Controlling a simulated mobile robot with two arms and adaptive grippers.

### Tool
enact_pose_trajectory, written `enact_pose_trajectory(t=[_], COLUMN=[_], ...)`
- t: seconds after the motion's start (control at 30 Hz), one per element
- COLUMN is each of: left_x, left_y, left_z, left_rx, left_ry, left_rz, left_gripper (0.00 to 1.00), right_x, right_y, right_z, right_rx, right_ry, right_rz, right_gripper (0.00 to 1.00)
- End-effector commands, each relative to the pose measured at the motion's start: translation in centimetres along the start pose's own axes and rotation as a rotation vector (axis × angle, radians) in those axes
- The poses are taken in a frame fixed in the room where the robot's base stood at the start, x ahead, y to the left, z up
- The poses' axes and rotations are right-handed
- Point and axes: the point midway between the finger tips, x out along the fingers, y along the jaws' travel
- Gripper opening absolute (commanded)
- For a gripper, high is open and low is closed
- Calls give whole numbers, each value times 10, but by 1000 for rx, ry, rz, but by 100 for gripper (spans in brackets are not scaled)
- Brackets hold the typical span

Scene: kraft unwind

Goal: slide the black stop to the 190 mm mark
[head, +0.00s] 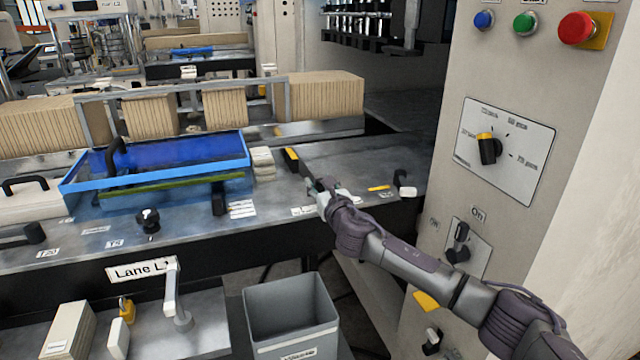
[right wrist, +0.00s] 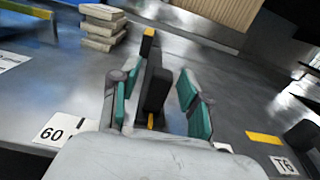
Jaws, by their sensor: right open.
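My right gripper (head: 322,186) reaches over the grey metal table, and its fingers are open in the right wrist view (right wrist: 152,92). A black upright block (right wrist: 157,88), which looks like the black stop, stands between the two green-padded fingers with gaps beside it. A small yellow mark shows at its foot. Behind it a black piece with a yellow top (right wrist: 148,45) shows; it also shows in the head view (head: 291,158). In the head view the gripper hides the block. A label reading 60 (right wrist: 56,130) lies left of the gripper. I cannot see a 190 mark.
A blue-rimmed tray (head: 245,150) lies left of the gripper. White stacked pads (head: 262,160) stand beside it. A yellow strip (head: 379,188) and a black hooked part (head: 402,182) are to the right. A control panel (head: 508,150) rises at the right. A grey bin (head: 290,318) stands below.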

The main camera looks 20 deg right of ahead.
Motion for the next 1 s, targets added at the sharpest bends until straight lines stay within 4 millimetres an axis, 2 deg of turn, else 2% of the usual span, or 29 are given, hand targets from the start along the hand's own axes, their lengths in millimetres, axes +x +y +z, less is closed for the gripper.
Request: enact_pose_trajectory(t=[0.33, 0.6, 0.9, 1.0], left_x=[0, 0, 0, -3], left_y=[0, 0, 1, 1], left_z=[1, 1, 1, 0], left_rx=[1, 1, 1, 1], left_ry=[-1, -1, -1, -1], left_rz=[1, 1, 1, 1], left_gripper=[40, 40, 40, 40], right_x=[3, 3, 3, 3], right_y=[0, 0, 0, -9], right_z=[0, 0, 0, 1], right_rx=[0, 0, 0, -1], right_ry=[0, 0, 0, 1], right_rz=[0, 0, -1, -3], right_gripper=[46, 1, 0, 0])
